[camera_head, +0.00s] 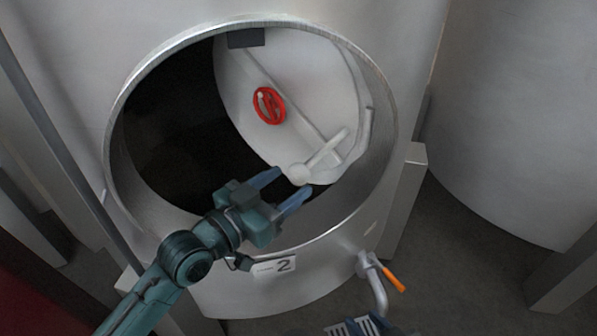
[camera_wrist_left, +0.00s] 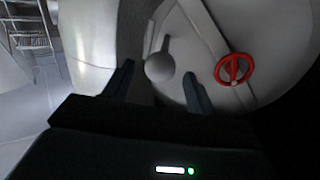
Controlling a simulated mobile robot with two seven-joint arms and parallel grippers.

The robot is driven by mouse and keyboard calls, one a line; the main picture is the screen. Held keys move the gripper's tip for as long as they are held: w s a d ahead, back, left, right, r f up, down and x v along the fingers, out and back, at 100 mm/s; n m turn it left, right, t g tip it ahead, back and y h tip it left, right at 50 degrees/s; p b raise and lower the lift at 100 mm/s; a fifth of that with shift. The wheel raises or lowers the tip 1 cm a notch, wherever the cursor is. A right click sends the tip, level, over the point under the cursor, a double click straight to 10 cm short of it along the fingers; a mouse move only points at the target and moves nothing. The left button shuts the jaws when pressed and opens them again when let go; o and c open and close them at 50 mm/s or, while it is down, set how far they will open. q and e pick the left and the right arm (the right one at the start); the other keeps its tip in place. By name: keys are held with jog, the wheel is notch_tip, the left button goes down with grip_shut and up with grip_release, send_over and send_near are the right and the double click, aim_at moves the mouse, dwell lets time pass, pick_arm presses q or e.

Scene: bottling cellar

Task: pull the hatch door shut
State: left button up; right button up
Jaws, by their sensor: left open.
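The round pale hatch door (camera_head: 298,75) stands ajar inside the tank's round opening, leaving a dark gap on the left. It carries a red handwheel (camera_head: 269,105) and a grey lever with a ball knob (camera_head: 300,174) at its lower edge. My left gripper (camera_head: 293,180) is open at the lower part of the opening, its fingertips close to the knob. In the left wrist view the knob (camera_wrist_left: 159,68) appears between the open fingers (camera_wrist_left: 159,74), with the red handwheel (camera_wrist_left: 233,69) to the right. I cannot tell whether the fingers touch the knob.
The metal rim (camera_head: 386,105) surrounds the opening. Below it are a tag marked 2 (camera_head: 275,266) and a tap with an orange handle (camera_head: 392,279). Another tank (camera_head: 520,110) stands at right. A slatted object (camera_head: 352,329) is cut off at the bottom edge.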

aim_at(291, 181)
pick_arm(q)
jog(key=shift+x, duration=2.1)
jog(key=shift+a, duration=0.1)
jog(key=shift+c, duration=0.4)
grip_shut()
